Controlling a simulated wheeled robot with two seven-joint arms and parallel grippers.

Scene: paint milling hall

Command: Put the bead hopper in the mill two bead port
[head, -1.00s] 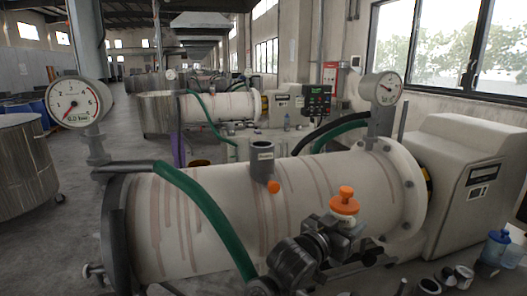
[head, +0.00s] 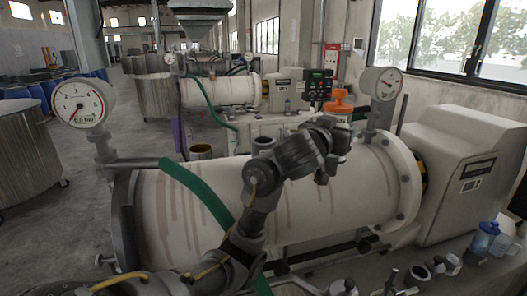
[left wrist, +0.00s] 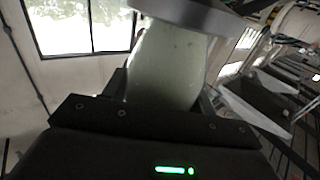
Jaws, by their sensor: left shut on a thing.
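Mill numbers are not readable. My right gripper is not in view.
Gauges (head: 83,103) and (head: 382,83) rise at the mill's two ends. A green hose (head: 197,187) curves over its left side. A second mill (head: 222,95) stands behind.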

